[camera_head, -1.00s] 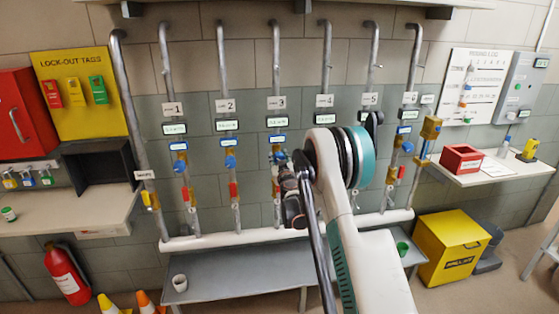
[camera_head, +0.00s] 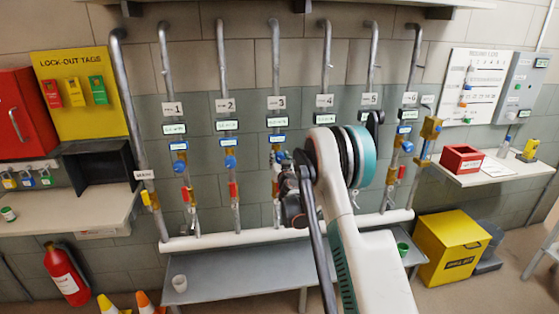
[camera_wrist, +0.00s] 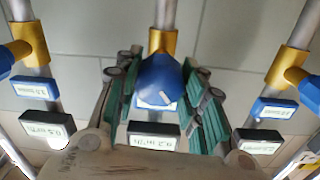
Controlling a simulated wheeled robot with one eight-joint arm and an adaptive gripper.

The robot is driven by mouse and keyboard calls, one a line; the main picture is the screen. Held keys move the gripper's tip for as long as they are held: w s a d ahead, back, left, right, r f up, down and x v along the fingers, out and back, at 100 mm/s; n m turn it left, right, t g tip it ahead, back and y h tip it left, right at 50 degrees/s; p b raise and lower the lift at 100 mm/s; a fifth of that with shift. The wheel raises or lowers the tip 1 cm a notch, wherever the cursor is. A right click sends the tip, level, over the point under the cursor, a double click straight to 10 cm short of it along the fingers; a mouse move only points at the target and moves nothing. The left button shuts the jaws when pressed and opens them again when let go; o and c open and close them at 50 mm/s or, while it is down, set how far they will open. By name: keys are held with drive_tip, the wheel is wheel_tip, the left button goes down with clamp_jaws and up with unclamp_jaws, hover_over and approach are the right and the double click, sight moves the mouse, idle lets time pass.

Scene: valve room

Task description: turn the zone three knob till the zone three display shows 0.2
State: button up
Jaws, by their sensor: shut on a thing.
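The zone three knob (camera_wrist: 158,80) is blue with a pale pointer mark, in front of a brass fitting on the third pipe. My gripper (camera_wrist: 160,88) is shut on it, with green-padded fingers on both sides. The zone three display (camera_wrist: 153,136) is black-framed, below the knob in the wrist view; it seems to read 0.2, in small, blurred text. In the head view the same display (camera_head: 276,122) sits under the 3 label, too small to read. My gripper (camera_head: 284,162) partly covers the knob there.
Neighbouring pipes carry similar blue knobs (camera_head: 230,162) and displays (camera_head: 227,125), close on both sides. Red-handled valves (camera_head: 233,190) sit lower down. A grey bench (camera_head: 235,272) stands below. A red box (camera_head: 462,158) is on the right shelf.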

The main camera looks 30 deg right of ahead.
drive_tip(key=o, duration=1.1)
drive_tip(key=v, duration=1.2)
drive_tip(key=shift+a, duration=0.1)
